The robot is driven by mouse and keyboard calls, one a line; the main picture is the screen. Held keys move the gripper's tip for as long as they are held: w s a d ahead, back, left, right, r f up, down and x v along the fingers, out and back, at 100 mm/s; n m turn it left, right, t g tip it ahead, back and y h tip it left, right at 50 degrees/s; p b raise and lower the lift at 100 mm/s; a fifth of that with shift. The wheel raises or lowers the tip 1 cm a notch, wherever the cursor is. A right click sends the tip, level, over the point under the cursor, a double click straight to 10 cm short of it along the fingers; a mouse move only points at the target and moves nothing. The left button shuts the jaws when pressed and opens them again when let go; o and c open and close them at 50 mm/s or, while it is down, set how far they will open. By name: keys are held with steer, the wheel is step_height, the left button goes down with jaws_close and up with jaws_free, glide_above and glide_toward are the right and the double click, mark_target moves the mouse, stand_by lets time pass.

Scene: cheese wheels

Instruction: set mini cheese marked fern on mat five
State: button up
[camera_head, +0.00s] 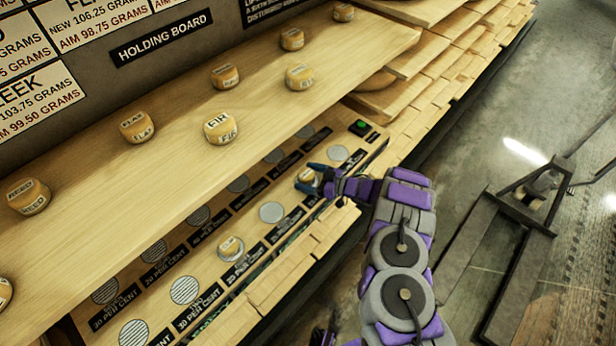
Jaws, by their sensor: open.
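My gripper (312,180) is over the lower board, with its jaws open around a small cheese (306,176) that appears to sit on a mat there. The jaws partly cover this cheese, and I cannot read its mark. Another mini cheese (230,247) sits on a round mat further down the same board; its mark is too small to read. Bare grey round mats include one left of my gripper (271,212) and one above right of it (338,153). I cannot read which mat is five, and I cannot make out the word fern on any cheese.
The upper holding board (180,160) carries several cheeses, including ones marked FIR (220,128), FLAX (138,126) and REED (29,196). A green-lit box (360,127) is at the lower board's far end. Stacked planks (410,115) lie to the right. A metal frame (500,235) stands on the floor.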

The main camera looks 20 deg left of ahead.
steer(key=d+r+p, duration=0.1)
steer(key=d+p, duration=0.2)
steer(key=d, duration=0.8)
steer(key=shift+s+d+r, duration=0.3)
steer(key=shift+s+r, duration=0.05)
steer(key=shift+s, duration=0.05)
